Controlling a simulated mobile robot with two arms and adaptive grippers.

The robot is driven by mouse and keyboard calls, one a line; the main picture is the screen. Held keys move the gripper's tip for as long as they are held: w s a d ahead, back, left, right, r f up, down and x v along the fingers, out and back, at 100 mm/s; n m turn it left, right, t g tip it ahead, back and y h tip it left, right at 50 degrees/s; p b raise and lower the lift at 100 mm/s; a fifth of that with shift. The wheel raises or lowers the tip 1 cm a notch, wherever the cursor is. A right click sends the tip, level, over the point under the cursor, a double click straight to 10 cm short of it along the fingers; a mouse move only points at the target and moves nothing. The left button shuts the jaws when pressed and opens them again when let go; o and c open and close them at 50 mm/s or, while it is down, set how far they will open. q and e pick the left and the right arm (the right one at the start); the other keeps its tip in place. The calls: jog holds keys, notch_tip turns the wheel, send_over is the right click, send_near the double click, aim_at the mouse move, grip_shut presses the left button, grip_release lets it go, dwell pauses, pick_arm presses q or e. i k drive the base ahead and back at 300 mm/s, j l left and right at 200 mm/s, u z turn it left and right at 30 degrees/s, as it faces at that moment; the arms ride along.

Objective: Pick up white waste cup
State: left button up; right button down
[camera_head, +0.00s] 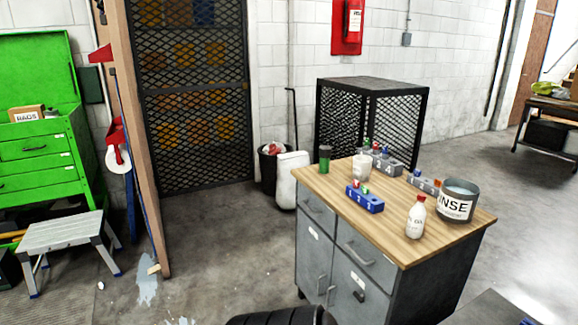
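A white cup (361,168) stands upright on the wooden top of a grey cabinet (325,188), toward the back of the top. A small red item shows just behind its upper rim. A blue block with bottles (365,200) sits just in front of the cup, and a grey block (388,166) with several coloured-cap bottles sits just behind and right of it. Neither of my grippers is in view. A dark rounded part at the bottom edge may be mine.
A dark green container (324,158) stands left of the cup. A white bottle with red cap (415,217) and a grey RINSE bucket (458,200) stand toward the right. A black mesh cage (372,115) stands behind the cabinet. Floor left of the cabinet is mostly clear.

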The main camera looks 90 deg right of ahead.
aim_at(362, 164)
jog(key=z, duration=3.25)
jog(key=i+j+z, duration=0.1)
jog(key=z, duration=0.2)
jog(key=i+j+z, duration=0.1)
jog(key=z, duration=0.2)
jog(key=i+j+z, duration=0.1)
jog(key=j, duration=0.3)
jog(key=i+j+z, duration=0.15)
jog(key=j, duration=0.25)
jog(key=i+j+z, duration=0.1)
jog(key=j, duration=0.35)
jog(key=i+j+z, duration=0.1)
jog(key=j, duration=0.35)
jog(key=i+j+z, duration=0.1)
jog(key=j, duration=0.35)
jog(key=i, duration=0.1)
